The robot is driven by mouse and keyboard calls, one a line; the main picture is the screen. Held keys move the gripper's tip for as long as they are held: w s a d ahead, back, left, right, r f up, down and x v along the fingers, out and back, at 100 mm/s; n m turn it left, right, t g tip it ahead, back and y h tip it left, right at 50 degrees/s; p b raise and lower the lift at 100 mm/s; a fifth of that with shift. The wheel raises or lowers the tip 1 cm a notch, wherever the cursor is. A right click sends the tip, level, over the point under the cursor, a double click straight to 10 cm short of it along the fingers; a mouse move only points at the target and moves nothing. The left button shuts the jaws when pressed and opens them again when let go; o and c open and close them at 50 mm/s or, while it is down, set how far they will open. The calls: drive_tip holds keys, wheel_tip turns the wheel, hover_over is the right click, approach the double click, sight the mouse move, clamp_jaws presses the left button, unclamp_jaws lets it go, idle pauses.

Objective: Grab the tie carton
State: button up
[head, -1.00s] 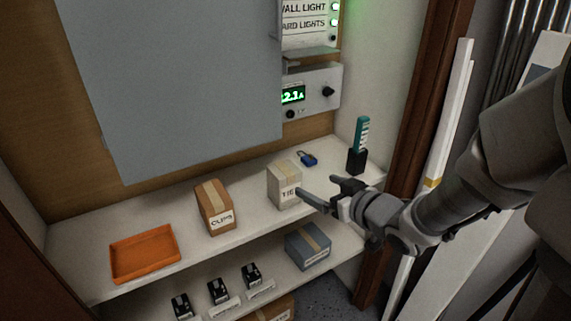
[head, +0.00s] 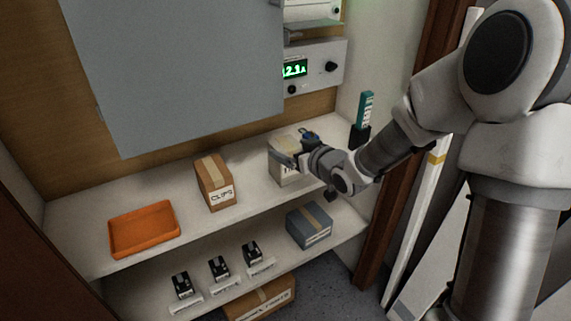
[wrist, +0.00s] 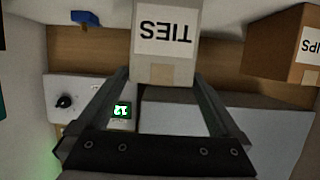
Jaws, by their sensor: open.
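The tie carton (head: 284,170) is a pale box on the upper shelf, right of the clips carton. In the wrist view the tie carton (wrist: 165,45) shows its "TIES" label upside down, at the top middle. My gripper (head: 292,157) is at the carton's front right in the head view and covers part of its label. In the wrist view my gripper (wrist: 160,75) is open, with one finger towards each side of the carton. I cannot tell whether the fingers touch it.
The brown clips carton (head: 215,182) and an orange tray (head: 144,229) stand left on the same shelf. A teal-handled item in a black holder (head: 359,136) stands to the right. A blue-grey box (head: 309,226) and several small black devices (head: 219,268) are on the lower shelf.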

drive_tip(key=x, duration=0.3)
drive_tip(key=shift+w+a+f+b, duration=0.1)
drive_tip(key=shift+f+b, duration=0.15)
drive_tip(key=shift+b, duration=0.05)
drive_tip(key=c, duration=1.2)
